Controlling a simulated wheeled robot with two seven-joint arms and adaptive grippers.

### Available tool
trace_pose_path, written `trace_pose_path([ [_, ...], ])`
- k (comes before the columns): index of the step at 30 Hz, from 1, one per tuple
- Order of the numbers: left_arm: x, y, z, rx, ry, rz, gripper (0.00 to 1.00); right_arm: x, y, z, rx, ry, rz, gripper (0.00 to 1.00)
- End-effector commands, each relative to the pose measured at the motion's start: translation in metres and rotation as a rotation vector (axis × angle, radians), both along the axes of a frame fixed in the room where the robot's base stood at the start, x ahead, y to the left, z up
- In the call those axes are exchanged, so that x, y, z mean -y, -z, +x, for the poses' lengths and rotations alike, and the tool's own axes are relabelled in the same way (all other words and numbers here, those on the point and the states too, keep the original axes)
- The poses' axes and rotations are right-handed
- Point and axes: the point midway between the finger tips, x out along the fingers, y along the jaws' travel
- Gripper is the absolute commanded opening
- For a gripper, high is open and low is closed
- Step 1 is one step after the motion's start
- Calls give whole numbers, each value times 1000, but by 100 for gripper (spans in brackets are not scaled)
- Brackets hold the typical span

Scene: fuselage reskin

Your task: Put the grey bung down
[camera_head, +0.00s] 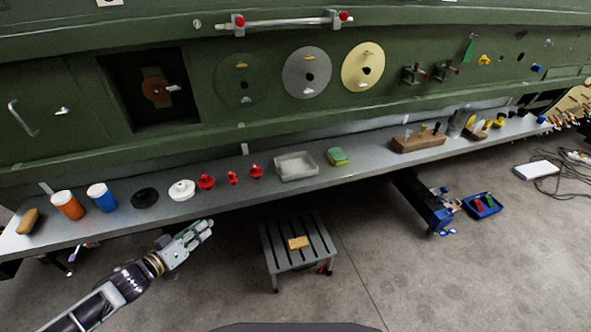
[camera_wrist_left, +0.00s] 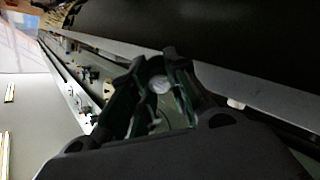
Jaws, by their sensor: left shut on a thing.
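My left gripper (camera_head: 204,229) is in front of the grey shelf (camera_head: 225,200) and looks lower than its front edge, over the floor. It is shut on a small grey round thing, which I take to be the grey bung (camera_wrist_left: 158,85), seen between the two fingers in the left wrist view. In the head view the bung is too small or too hidden by the fingers to make out. My right gripper is not in view.
The shelf holds an orange jar (camera_head: 67,205), a blue jar (camera_head: 102,197), a black disc (camera_head: 145,198), a white knobbed piece (camera_head: 182,190), several red pieces (camera_head: 206,182), a grey tray (camera_head: 296,166) and a green sponge (camera_head: 337,157). A slatted stool (camera_head: 274,250) stands below.

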Motion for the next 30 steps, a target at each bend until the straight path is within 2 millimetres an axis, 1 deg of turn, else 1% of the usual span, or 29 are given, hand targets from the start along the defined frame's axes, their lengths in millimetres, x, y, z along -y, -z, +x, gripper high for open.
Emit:
trace_pose_path([
  [30, -24, -13, 8, -92, 231, 68, 0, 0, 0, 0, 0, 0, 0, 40],
])
